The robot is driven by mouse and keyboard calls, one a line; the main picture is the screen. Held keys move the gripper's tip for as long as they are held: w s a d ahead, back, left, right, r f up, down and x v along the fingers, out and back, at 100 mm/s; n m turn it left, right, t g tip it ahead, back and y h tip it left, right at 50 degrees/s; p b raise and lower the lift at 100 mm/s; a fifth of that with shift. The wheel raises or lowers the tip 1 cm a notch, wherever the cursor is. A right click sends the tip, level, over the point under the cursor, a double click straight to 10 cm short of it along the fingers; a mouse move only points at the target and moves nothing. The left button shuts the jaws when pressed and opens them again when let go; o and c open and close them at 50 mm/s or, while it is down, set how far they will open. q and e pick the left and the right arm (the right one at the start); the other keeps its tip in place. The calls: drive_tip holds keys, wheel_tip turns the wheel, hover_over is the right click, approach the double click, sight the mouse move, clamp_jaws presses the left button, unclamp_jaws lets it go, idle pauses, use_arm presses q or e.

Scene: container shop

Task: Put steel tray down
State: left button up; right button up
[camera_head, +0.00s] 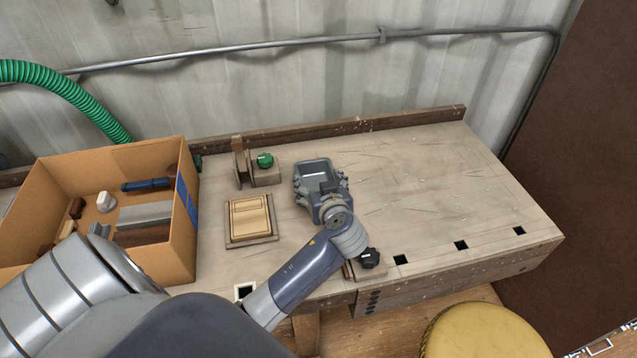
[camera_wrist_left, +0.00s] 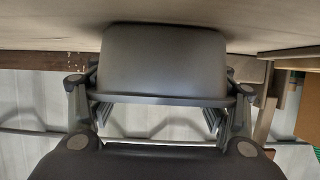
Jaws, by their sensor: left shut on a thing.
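The steel tray (camera_head: 314,169) is a small grey rectangular tray with a raised rim. In the head view it is at the middle of the workbench (camera_head: 420,180), in my left gripper (camera_head: 321,190). My left gripper is shut on the tray, with its fingers along the tray's sides. In the left wrist view the tray (camera_wrist_left: 165,62) fills the space between the fingers, close to the bench surface. I cannot tell whether it touches the bench. My right gripper is not in view.
A cardboard box (camera_head: 183,235) with several items stands at the left. A framed wooden piece (camera_head: 250,219) and a wooden block with a green knob (camera_head: 265,160) are left of the tray. The bench's right side is clear. A yellow stool (camera_head: 485,331) is in front.

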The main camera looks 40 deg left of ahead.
use_arm(q)
drive_tip(key=o, duration=1.2)
